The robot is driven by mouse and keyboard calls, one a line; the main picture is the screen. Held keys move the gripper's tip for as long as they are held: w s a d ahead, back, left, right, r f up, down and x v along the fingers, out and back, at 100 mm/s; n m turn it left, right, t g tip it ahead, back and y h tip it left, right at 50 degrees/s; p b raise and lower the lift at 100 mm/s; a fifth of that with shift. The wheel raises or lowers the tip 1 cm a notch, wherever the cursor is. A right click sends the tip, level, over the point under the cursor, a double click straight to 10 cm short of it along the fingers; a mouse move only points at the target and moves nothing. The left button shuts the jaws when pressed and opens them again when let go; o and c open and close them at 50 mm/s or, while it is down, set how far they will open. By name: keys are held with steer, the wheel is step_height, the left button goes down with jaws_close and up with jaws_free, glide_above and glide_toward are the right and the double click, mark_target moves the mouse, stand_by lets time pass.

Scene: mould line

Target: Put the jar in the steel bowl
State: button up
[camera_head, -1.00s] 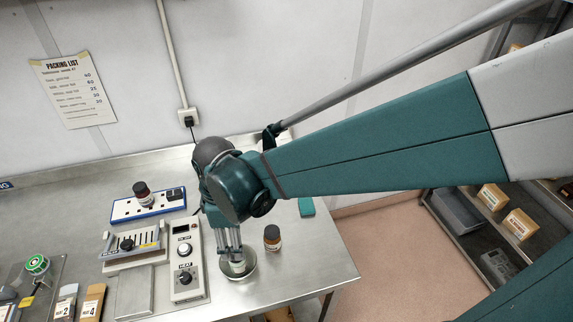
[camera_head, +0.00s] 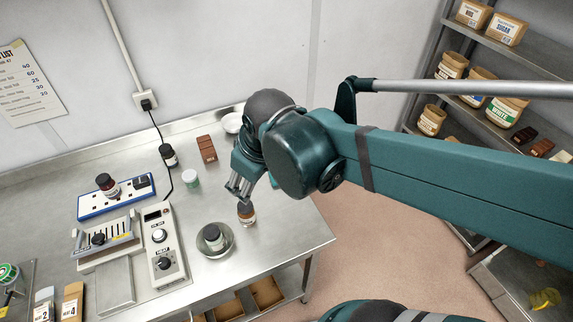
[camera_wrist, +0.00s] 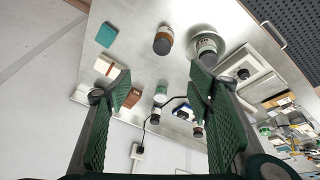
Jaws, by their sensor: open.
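A dark-lidded jar (camera_head: 212,235) stands inside the steel bowl (camera_head: 230,248) on the bench, right of the heater unit. In the wrist view the jar (camera_wrist: 206,46) also shows within the bowl (camera_wrist: 219,38). My gripper (camera_head: 239,188) is open and empty, above the bench, behind and to the right of the bowl. Its two fingers (camera_wrist: 150,95) are spread wide in the wrist view, apart from the bowl.
The heater unit (camera_head: 162,250) stands left of the bowl. The bench's right edge is near.

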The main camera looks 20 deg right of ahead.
steer(key=s+d+r+m+t, duration=0.3)
steer(key=d+m, duration=0.3)
steer(key=d, duration=0.2)
steer(key=shift+d+r+h, duration=0.3)
steer(key=shift+r+h, duration=0.1)
steer(key=shift+r, duration=0.25)
